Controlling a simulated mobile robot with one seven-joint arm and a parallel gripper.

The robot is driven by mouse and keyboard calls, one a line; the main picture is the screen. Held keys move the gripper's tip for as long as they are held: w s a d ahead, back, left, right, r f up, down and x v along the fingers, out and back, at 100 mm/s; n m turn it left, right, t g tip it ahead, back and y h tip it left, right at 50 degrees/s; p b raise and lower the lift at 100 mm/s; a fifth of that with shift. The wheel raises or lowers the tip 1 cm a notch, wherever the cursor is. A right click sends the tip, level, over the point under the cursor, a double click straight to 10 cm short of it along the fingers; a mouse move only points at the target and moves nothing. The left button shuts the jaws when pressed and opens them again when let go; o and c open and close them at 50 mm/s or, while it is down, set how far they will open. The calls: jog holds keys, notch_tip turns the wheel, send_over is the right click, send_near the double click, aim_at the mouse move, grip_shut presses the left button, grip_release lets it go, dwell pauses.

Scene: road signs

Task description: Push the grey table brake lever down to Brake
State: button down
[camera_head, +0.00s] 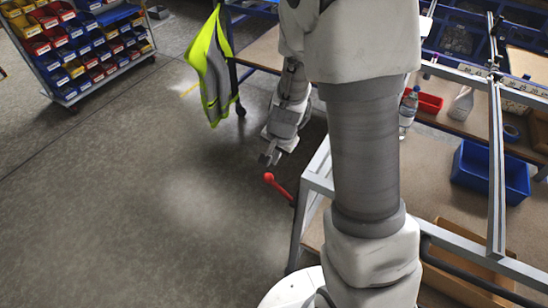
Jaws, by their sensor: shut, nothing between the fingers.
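A lever with a red ball knob (269,178) and a red shaft sticks out to the left from the grey metal frame of the table (318,172). The lever slopes up to its knob, and its root is partly hidden by the table leg. No Brake marking can be read. My gripper (268,158) is shut and empty, pointing down. In the picture it is just above the knob, with a small gap between them. I cannot tell the depth between them.
My arm hides part of the table. On the table are a blue bin (490,172), a bottle (409,110) and a red bin (430,103). A yellow vest (212,70) hangs behind my gripper. A bin rack (85,45) stands far left. The floor at left is clear.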

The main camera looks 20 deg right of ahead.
aim_at(268, 176)
jog(key=b+x, duration=0.1)
jog(key=x, duration=0.9)
jog(key=shift+f, duration=0.25)
jog(key=shift+w, duration=0.1)
